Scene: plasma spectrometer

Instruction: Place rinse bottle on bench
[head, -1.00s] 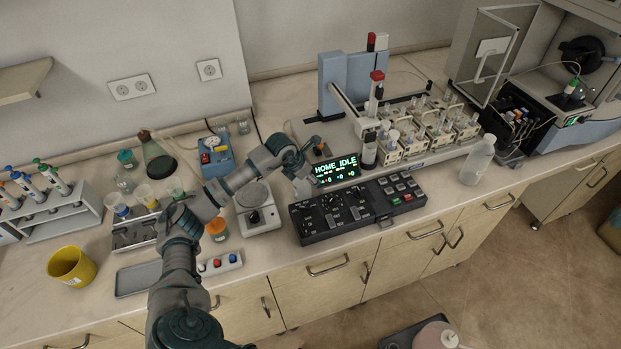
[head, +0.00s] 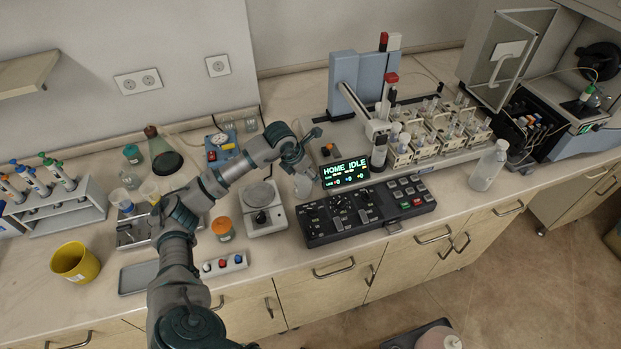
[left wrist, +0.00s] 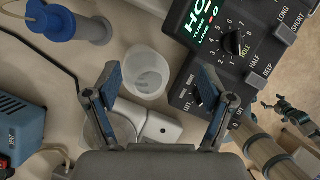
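A translucent white bottle (head: 488,165) stands upright on the bench at the right, in front of the rack of vials; it may be the rinse bottle. My left gripper (head: 308,150) is above the bench beside the lit display, far left of that bottle. In the left wrist view my left gripper (left wrist: 162,80) has its fingers spread with nothing held. A translucent cup-like vessel (left wrist: 149,76) lies below and between the fingers; it also shows under the gripper in the head view (head: 303,186). My right gripper seems to show small at the right of the wrist view (left wrist: 288,110).
The bench (head: 470,212) holds a black control panel (head: 365,210), a balance (head: 264,215), a yellow cup (head: 75,262) and a pipette rack (head: 65,208). A pink-topped container (head: 438,338) sits low at the bottom edge. Bare bench shows around the translucent bottle.

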